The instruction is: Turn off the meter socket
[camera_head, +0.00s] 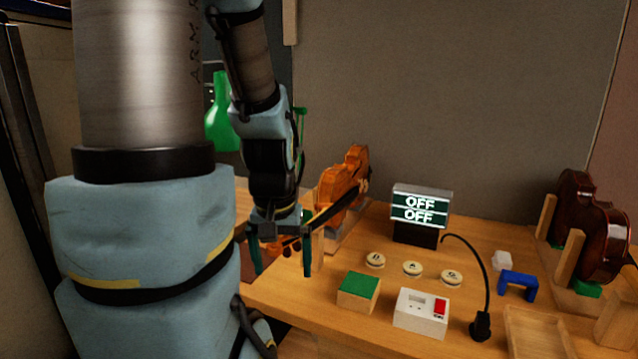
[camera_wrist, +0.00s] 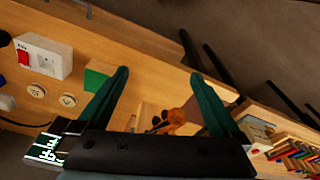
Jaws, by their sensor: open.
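The meter socket looks to be the white box (camera_head: 421,313) near the bench's front edge, with socket holes and a red switch (camera_head: 440,308) at its right end. The box also shows at the upper left of the wrist view (camera_wrist: 44,58), with its red switch (camera_wrist: 24,58). Which way the switch is tipped is too small to tell.
A green-topped block (camera_head: 359,290) stands between my gripper and the box. Several round labelled discs (camera_head: 412,268) lie behind. A black plug with a cable (camera_head: 481,324) stands right of the box. Violins (camera_head: 342,188) (camera_head: 588,228) stand at both sides, with a blue bracket (camera_head: 517,286) at right.

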